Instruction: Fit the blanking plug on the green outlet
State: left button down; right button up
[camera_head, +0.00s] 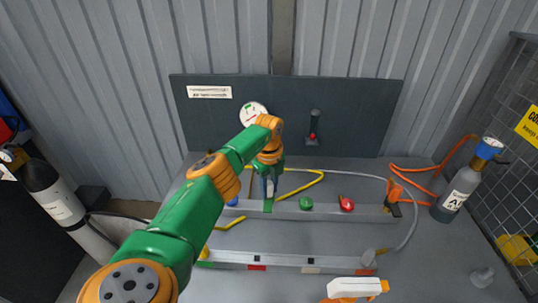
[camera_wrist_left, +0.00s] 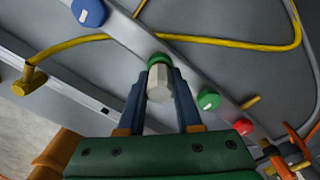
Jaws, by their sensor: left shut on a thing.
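My left gripper (camera_head: 268,188) is over the back rail, left of the round green knob (camera_head: 306,203). In the left wrist view its two blue fingers (camera_wrist_left: 159,80) are shut on a pale, faceted blanking plug (camera_wrist_left: 159,88). A green ring (camera_wrist_left: 158,60) shows at the far end of the plug, in line with it, and looks like the green outlet. I cannot tell whether plug and ring touch. In the head view the gripper hides the plug; a green patch (camera_head: 268,206) shows just below it. My right gripper is not in view.
A blue knob (camera_wrist_left: 89,12), a red knob (camera_head: 347,204) and a yellow hose (camera_head: 300,188) are near the gripper. A dark panel (camera_head: 360,120) stands behind. An orange-and-white spray head (camera_head: 355,288) is at the front; a grey cylinder (camera_head: 462,188) stands at the right.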

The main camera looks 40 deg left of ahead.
pick_arm(q)
jog(key=c, duration=0.5)
grip_release()
jog(key=shift+w+f, duration=0.1)
